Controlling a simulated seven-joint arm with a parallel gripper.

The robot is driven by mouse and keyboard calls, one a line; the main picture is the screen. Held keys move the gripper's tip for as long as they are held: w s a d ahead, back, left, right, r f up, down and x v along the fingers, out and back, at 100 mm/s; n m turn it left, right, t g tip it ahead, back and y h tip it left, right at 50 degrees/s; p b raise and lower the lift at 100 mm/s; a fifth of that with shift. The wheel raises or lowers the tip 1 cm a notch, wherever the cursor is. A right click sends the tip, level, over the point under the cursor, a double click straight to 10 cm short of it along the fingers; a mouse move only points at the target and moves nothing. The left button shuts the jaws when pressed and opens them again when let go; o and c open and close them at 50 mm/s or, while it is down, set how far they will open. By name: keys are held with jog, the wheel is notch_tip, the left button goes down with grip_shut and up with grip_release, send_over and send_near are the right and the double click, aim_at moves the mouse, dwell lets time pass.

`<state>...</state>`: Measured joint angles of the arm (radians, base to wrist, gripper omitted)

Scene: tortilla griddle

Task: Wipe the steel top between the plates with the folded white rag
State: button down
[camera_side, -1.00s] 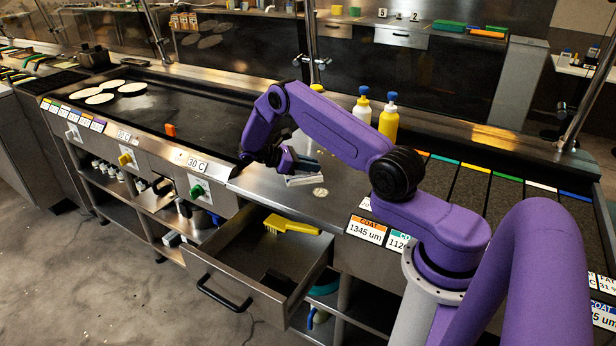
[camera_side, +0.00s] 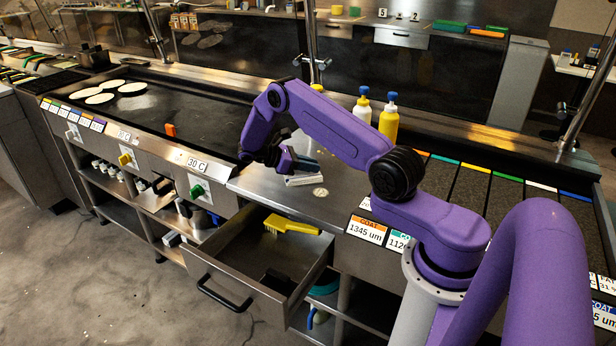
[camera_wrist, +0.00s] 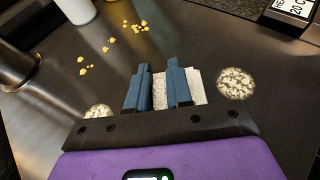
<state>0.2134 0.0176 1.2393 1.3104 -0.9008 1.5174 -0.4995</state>
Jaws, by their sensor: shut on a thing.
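The folded white rag (camera_side: 303,180) is at the tip of my gripper (camera_side: 296,165), low over the steel top (camera_side: 340,185) between the plates. In the wrist view the rag (camera_wrist: 194,88) shows between and beside the blue fingers of my gripper (camera_wrist: 159,70), which are shut on it. Whether the rag presses on the steel is hard to tell. A pale crumbly patch (camera_wrist: 236,83) lies right of the fingers. Another pale patch (camera_wrist: 98,112) shows at left, partly hidden by my gripper. Yellow crumbs (camera_wrist: 108,42) lie scattered beyond the fingers.
A black griddle plate (camera_side: 190,115) with several tortillas (camera_side: 131,88) lies at left. A white-and-yellow bottle (camera_side: 362,107) and a yellow bottle (camera_side: 389,118) stand behind the arm. An open drawer (camera_side: 222,290) with a yellow brush (camera_side: 291,225) juts out below the steel top.

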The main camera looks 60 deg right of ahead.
jog(key=shift+r, duration=2.35)
